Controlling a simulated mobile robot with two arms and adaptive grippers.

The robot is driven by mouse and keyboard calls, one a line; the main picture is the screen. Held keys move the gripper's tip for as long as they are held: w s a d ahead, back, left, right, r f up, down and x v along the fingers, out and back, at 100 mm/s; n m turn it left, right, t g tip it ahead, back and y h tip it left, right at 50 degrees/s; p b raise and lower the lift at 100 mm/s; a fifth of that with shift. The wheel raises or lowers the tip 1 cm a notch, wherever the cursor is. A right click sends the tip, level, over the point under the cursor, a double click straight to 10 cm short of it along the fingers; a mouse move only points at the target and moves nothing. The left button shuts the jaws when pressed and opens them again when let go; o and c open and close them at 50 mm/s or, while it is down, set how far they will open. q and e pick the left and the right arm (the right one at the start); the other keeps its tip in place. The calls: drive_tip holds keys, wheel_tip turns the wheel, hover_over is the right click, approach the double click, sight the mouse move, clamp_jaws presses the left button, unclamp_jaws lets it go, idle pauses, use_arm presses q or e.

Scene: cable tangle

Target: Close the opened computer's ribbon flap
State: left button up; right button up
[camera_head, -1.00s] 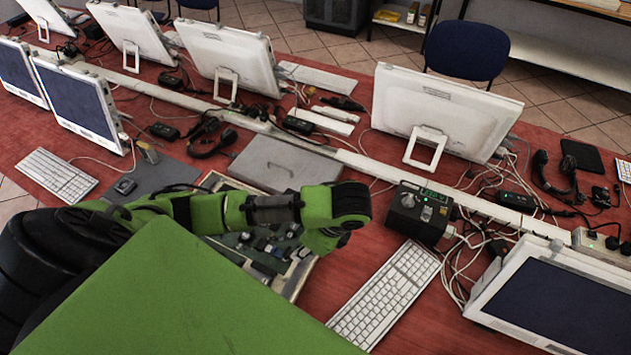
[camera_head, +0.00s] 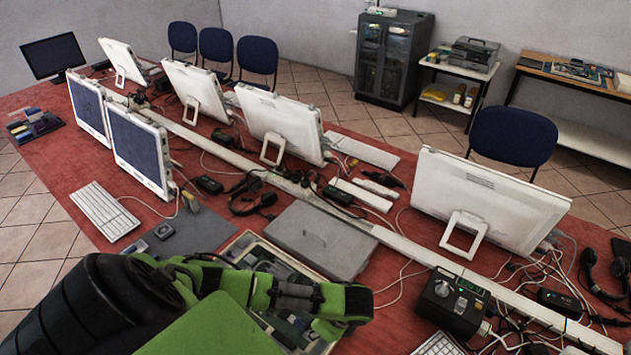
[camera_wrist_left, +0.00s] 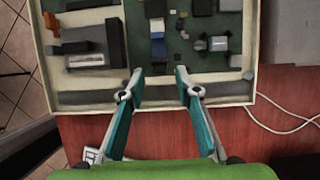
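The opened computer lies on the red table as a shallow pale tray with a green circuit board inside. In the head view its tray rim (camera_head: 243,238) shows beyond my left arm, which hides much of it. In the left wrist view the board (camera_wrist_left: 190,68) fills the upper part. My right gripper is not in view.
A closed grey case (camera_head: 325,238) lies just behind the computer. A black box with knobs (camera_head: 450,303) and loose cables are to the right. White monitors (camera_head: 490,200) stand along the table. A white cable (camera_wrist_left: 285,122) crosses the red tabletop in the wrist view.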

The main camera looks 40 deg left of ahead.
use_arm(q)
drive_tip(key=shift+a+f, duration=0.2)
drive_tip(key=shift+f, duration=0.25)
clamp_jaws()
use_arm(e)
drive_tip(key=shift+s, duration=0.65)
